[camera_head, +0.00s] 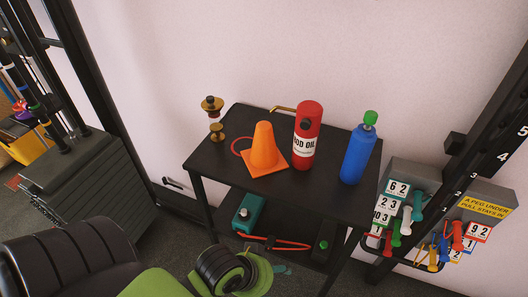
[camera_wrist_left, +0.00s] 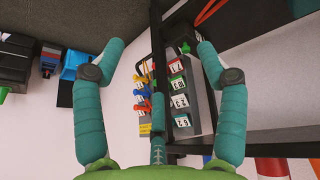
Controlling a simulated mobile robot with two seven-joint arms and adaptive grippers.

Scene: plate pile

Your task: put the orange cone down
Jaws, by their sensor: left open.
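The orange cone (camera_head: 264,150) stands upright on its square base on the black table (camera_head: 225,165), left of a red bottle (camera_head: 306,134). Nothing is holding it. My left gripper (camera_head: 264,270) is low in front of the table, apart from the cone and mostly hidden behind my own wrist in the head view. In the left wrist view its two teal fingers (camera_wrist_left: 160,46) are spread wide with nothing gripped between them. My right gripper is in neither view.
A blue bottle (camera_head: 358,154) with a green cap stands at the table's right; brass pieces (camera_head: 216,130) are at its left. The lower shelf holds a teal container (camera_head: 249,212) and red cable (camera_head: 275,243). Numbered peg racks (camera_head: 405,180) stand right of the table.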

